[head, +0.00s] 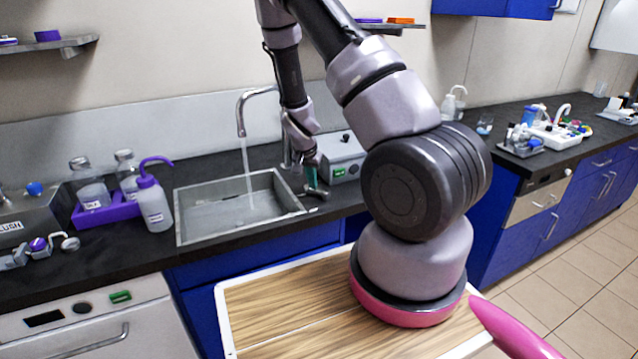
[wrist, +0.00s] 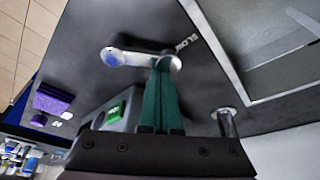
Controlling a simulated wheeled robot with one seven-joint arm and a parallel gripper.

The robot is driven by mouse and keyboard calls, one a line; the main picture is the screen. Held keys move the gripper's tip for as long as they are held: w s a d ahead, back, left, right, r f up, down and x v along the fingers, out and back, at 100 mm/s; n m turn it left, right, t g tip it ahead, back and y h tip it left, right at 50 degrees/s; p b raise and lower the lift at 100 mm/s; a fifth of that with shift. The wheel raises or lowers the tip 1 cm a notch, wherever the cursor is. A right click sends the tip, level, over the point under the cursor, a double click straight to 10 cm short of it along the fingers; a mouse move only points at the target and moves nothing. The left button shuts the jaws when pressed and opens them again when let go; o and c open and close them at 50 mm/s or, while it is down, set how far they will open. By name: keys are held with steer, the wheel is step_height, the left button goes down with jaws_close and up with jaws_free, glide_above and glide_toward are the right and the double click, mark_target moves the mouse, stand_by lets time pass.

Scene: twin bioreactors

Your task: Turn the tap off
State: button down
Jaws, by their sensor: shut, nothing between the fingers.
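The tap's curved silver spout (head: 241,110) rises behind the sink (head: 185,235), and a stream of water (head: 247,165) falls from it into the basin. A silver tap lever with a blue mark (wrist: 135,58) lies on the counter in the wrist view, beside printed lettering. It also shows small in the head view (head: 316,191), right of the sink. My gripper (wrist: 162,66) has green fingers, closed together with nothing between them. Its tips overlap the end of the lever away from the blue mark; whether they touch it I cannot tell. In the head view my gripper (head: 312,186) points down there.
A grey box device (head: 342,155) with a green switch stands close right of my gripper. Left of the sink are a wash bottle (head: 154,203) and a purple rack (head: 105,213) with glass bottles. My arm hides part of the counter.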

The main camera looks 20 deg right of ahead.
steer(key=n, duration=0.1)
steer(key=s+a+n, duration=0.1)
steer(key=n, duration=0.1)
steer(key=n+y, duration=0.1)
steer(key=shift+s+a+n+t, duration=0.25)
steer(key=shift+a+n+t, duration=0.05)
steer(key=shift+a+t, duration=0.1)
steer(key=shift+s+a+n+y, duration=0.3)
steer(key=shift+s+n+y, duration=0.2)
steer(key=shift+n, duration=0.75)
steer(key=shift+s+a+n+y, duration=0.25)
steer(key=shift+s+n+y, duration=0.25)
steer(key=shift+n, duration=0.75)
steer(key=shift+s, duration=0.1)
